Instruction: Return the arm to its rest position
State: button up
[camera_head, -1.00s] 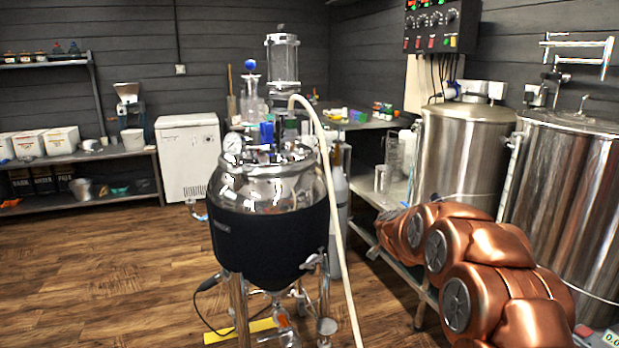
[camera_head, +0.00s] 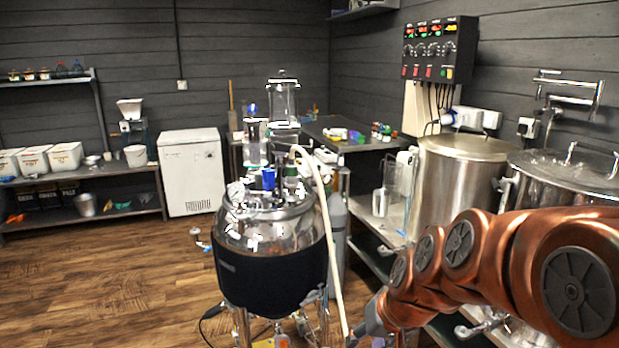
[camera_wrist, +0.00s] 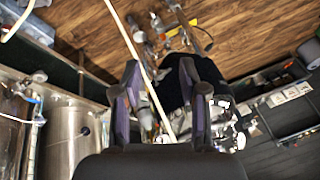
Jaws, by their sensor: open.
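My copper arm (camera_head: 500,265) reaches in from the right edge of the head view, in front of the steel kettles. Its links run leftward and down toward the black-jacketed steel vessel (camera_head: 272,268). In the wrist view my gripper (camera_wrist: 160,90) is open, its two dark fingers apart. I see nothing held between them. A pale hose (camera_wrist: 138,50) crosses the picture behind the fingers, and the dark vessel jacket (camera_wrist: 178,82) shows behind them. The depth between fingers and hose is hard to tell.
Steel kettles (camera_head: 462,180) stand at the right under a control box (camera_head: 440,48). The pale hose (camera_head: 325,215) hangs down the vessel's right side. A white chest (camera_head: 190,172) and a shelf (camera_head: 110,173) stand at the back left. The wooden floor (camera_head: 110,270) at left is mostly clear.

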jog(key=s+d+r+g+h+p, duration=0.1)
jog(key=s+d+r+g+p, duration=0.1)
jog(key=s, duration=1)
jog(key=s+d+r+g+h+p, duration=0.2)
jog(key=s+d+g+p, duration=0.1)
jog(key=s, duration=0.9)
jog(key=d+p, duration=0.1)
jog(key=d, duration=0.1)
jog(key=shift+s+d+g, duration=0.25)
jog(key=shift+d+g, duration=0.05)
jog(key=shift+d, duration=0.1)
jog(key=shift+d, duration=0.1)
